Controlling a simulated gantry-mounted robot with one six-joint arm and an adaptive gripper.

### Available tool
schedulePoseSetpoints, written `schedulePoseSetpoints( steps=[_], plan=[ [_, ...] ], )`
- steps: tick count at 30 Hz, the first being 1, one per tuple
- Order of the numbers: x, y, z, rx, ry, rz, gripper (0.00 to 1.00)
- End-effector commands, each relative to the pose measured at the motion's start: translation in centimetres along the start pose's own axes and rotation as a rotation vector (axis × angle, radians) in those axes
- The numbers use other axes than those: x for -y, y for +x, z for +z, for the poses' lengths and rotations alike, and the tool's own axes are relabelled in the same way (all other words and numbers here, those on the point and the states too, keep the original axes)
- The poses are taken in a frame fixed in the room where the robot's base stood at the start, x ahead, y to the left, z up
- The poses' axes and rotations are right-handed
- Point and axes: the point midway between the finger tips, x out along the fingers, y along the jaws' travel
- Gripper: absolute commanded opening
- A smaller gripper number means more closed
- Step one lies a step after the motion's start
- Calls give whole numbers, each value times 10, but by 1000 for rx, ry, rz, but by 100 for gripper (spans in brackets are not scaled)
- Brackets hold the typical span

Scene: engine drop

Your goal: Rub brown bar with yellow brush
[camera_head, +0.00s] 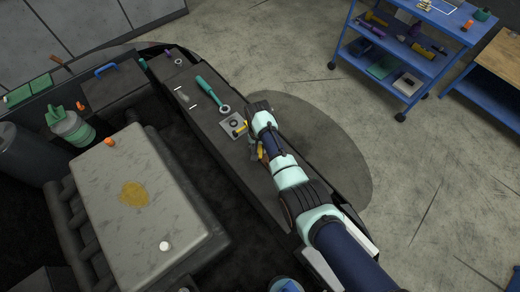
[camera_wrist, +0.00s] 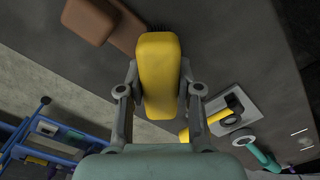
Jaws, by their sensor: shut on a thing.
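My gripper (camera_wrist: 160,78) is shut on the yellow brush (camera_wrist: 158,52), with one finger on each side of its body. The brush's dark bristles show at its far end in the wrist view. The brown bar (camera_wrist: 98,17) lies on the dark ledge (camera_wrist: 60,50) just beyond and left of the brush. The bristle end is close to the bar's right end; I cannot tell whether they touch. In the head view my arm reaches over the ledge, and a bit of the yellow brush (camera_head: 261,153) shows beside it. My gripper hides most of the bar there.
A metal plate (camera_wrist: 232,114) with a yellow-handled tool (camera_wrist: 205,127) and a green-handled wrench (camera_head: 211,91) lie along the ledge. The engine block (camera_head: 100,190) with a yellow stain stands left. A blue cart (camera_head: 400,65) stands behind on open floor.

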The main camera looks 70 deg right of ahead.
Motion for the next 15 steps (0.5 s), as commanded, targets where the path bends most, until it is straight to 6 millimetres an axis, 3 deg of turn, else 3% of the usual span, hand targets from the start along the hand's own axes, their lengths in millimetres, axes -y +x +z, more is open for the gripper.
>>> schedulePoseSetpoints(
  steps=[15],
  plan=[
    [12, -2, -12, 0, 0, 0, 0]
  ],
)
